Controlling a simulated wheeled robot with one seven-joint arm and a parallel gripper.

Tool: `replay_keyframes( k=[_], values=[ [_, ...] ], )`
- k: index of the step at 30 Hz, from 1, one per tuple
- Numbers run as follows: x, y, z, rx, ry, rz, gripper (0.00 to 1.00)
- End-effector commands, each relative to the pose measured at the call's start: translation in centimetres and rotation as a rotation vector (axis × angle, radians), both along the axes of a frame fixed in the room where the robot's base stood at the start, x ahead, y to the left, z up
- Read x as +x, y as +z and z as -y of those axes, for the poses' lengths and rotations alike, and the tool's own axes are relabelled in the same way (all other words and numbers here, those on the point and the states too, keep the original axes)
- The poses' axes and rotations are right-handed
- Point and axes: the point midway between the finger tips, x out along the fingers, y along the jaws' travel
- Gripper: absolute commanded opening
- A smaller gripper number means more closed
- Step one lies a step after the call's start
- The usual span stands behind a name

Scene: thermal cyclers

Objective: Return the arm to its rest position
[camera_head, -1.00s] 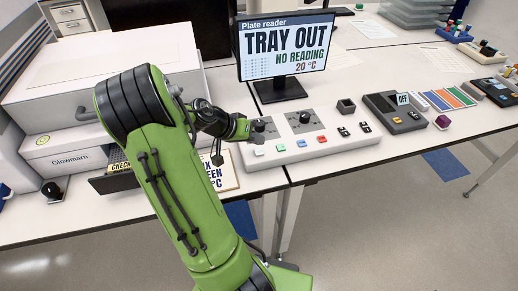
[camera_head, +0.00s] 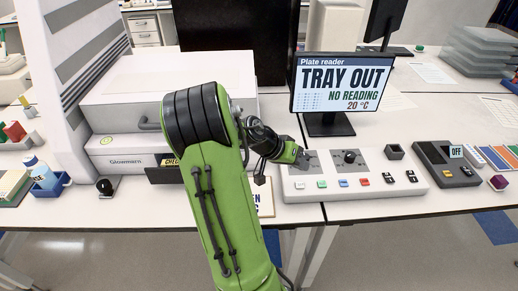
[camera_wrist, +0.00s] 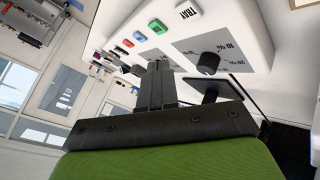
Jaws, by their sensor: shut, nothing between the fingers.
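My green arm rises through the middle of the head view, bent at a black-ringed joint. Its wrist reaches right to my gripper (camera_head: 298,154), at the left end of the white control panel (camera_head: 355,182). In the wrist view my gripper (camera_wrist: 158,70) shows dark fingers closed together with nothing between them. The panel also shows there (camera_wrist: 225,25), beyond the fingers, with a black knob (camera_wrist: 208,63) and coloured buttons. I cannot tell whether the fingertips touch the panel.
The plate reader monitor (camera_head: 340,85) reads "TRAY OUT" and stands behind the panel. A large white Glowmarn instrument (camera_head: 125,160) with a dark tray out in front stands left of my arm. A grey device marked "OFF" (camera_head: 447,163) is to the right. Floor shows below the table edge.

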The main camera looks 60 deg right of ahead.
Motion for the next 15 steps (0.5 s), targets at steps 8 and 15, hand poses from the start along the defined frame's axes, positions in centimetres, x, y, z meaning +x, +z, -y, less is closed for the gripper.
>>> replay_keyframes(
  k=[8,15],
  values=[
    [0.0,0.0,0.0,0.000,0.000,0.000,0.00],
    [6.1,2.0,-4.9,0.108,0.206,0.161,0.00]
  ],
)
